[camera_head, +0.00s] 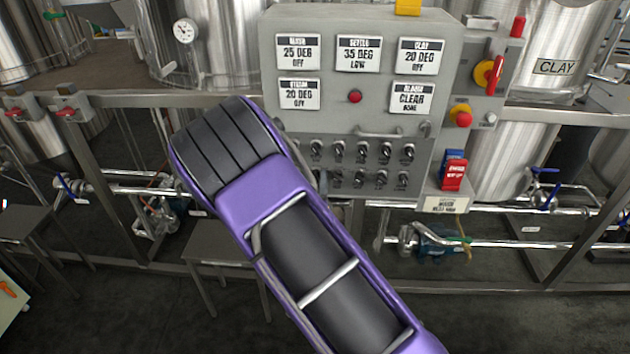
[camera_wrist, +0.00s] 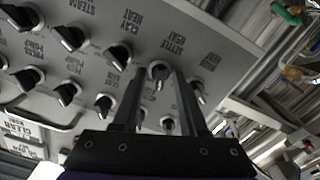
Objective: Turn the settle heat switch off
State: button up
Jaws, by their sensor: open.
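The settle heat switch (camera_wrist: 159,72) is a small dark knob with a light pointer on the grey control panel (camera_head: 290,127). Its label sits just above it in the wrist view. My gripper (camera_wrist: 159,74) is open, with one dark finger on each side of this switch. I cannot tell whether either finger touches it. The pointer points roughly down in the wrist view. In the head view my purple arm hides the left knobs and most of the gripper. The settle display (camera_head: 358,54) there reads 35 DEG, LOW.
The clay heat switch (camera_wrist: 118,55) is left of my fingers, and another knob (camera_wrist: 197,88) is close to the right finger. More knobs (camera_wrist: 168,124) lie below. A metal handle (camera_head: 392,131) crosses above the knob rows.

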grip_shut()
jog(key=shift+n, duration=0.3)
jog(key=n+b, duration=0.1)
jog(key=n, duration=0.2)
jog(key=shift+n, duration=2.2)
grip_release()
